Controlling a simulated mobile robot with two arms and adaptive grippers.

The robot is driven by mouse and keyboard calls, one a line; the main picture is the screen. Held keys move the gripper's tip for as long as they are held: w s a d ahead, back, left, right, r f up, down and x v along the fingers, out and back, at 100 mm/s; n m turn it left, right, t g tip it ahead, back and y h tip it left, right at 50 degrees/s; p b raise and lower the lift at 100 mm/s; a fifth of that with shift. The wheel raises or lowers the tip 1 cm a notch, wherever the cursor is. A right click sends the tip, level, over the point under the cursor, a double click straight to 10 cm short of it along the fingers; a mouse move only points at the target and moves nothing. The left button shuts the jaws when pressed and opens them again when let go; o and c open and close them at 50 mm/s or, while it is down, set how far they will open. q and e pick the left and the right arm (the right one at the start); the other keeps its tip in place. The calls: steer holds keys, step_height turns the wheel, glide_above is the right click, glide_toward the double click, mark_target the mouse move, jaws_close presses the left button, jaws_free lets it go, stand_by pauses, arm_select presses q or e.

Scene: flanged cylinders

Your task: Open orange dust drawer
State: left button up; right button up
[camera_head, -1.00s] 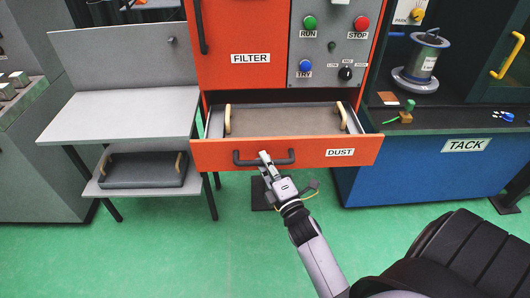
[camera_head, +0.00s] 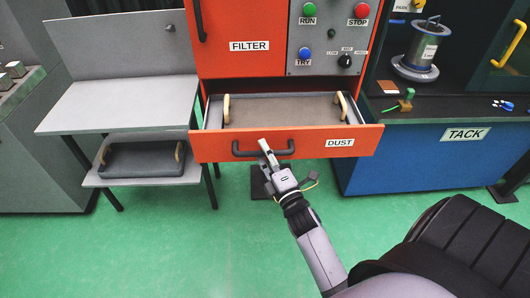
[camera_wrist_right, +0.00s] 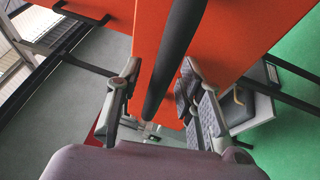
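The orange dust drawer (camera_head: 220,146), labelled DUST, stands out from the orange cabinet, open. A grey tray (camera_head: 285,108) with two tan handles lies inside it. A dark bar handle (camera_head: 240,153) runs across the drawer front. My right gripper (camera_head: 266,148) is at the middle of this handle. In the right wrist view the handle (camera_wrist_right: 177,55) passes between the fingers of the right gripper (camera_wrist_right: 158,95), which are apart with gaps beside the bar. My left gripper is not in view.
A grey side table (camera_head: 120,103) at the left has a tray (camera_head: 140,161) on its lower shelf. Above the drawer are the FILTER door (camera_head: 240,20) and a button panel (camera_head: 325,65). A blue TACK bench (camera_head: 420,165) stands at the right.

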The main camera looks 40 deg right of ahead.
steer(key=v, duration=0.7)
steer(key=shift+s, duration=0.25)
stand_by(0.3)
